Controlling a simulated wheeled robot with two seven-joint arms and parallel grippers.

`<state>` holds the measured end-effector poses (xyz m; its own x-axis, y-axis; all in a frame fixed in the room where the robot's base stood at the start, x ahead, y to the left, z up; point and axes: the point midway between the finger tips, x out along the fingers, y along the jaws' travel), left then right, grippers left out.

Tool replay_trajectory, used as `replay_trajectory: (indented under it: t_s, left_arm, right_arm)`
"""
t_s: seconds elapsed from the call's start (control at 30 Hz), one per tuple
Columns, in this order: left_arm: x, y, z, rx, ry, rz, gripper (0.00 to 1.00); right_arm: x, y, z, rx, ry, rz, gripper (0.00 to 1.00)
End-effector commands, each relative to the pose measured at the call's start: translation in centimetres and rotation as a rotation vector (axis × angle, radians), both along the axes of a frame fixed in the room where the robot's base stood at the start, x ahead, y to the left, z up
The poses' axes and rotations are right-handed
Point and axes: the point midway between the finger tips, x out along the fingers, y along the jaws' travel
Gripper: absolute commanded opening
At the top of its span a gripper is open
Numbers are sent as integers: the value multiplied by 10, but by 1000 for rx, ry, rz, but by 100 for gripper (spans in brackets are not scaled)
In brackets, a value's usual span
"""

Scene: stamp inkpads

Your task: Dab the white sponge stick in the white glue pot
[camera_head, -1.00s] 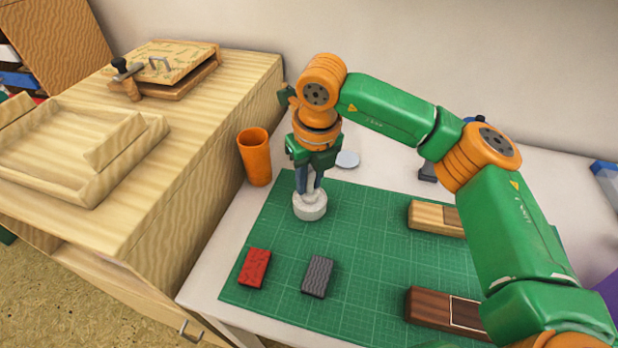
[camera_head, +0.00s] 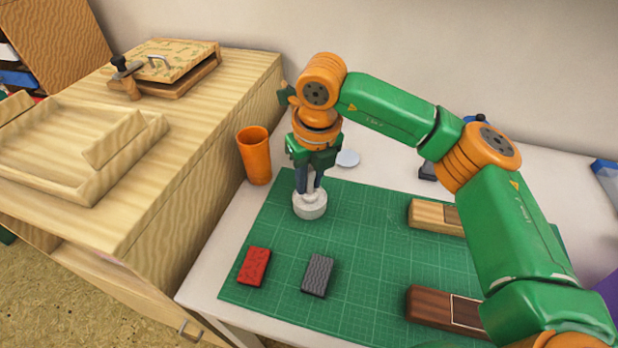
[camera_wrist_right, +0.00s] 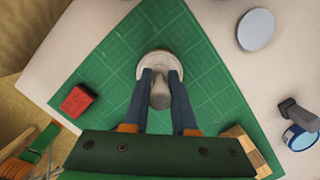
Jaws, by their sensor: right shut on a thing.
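The white glue pot (camera_head: 310,208) stands on the green cutting mat near its far left part; it also shows in the right wrist view (camera_wrist_right: 150,68). My right gripper (camera_head: 309,188) is directly above the pot, pointing down. In the right wrist view its fingers (camera_wrist_right: 161,92) are shut on the pale sponge stick (camera_wrist_right: 160,95). The stick is upright and its lower end is over or inside the pot; the fingers hide the exact contact.
An orange cup (camera_head: 255,156) stands left of the mat (camera_head: 370,235). A round pale lid (camera_head: 347,159) lies behind it. A red block (camera_head: 254,267) and a grey block (camera_head: 318,275) lie in front. Wooden blocks (camera_head: 440,310) lie at right. A wooden cabinet (camera_head: 190,190) borders the left.

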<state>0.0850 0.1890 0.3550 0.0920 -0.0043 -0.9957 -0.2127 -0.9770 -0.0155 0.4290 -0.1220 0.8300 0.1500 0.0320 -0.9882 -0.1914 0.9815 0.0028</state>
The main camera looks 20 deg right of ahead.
Motion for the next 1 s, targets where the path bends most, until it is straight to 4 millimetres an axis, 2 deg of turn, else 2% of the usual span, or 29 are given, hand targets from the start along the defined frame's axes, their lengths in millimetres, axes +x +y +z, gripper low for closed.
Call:
replay_trajectory:
  t_s: [0.27,0.83,1.0]
  left_arm:
    - [0,0,2,0,0,0,50]
    - [0,0,52,0,-1,0,50]
    - [0,0,56,0,-1,0,50]
  right_arm:
    - [-1,0,1,-1,4,1,0]
    - [0,0,65,0,1,0,0]
    - [0,0,71,0,2,0,0]
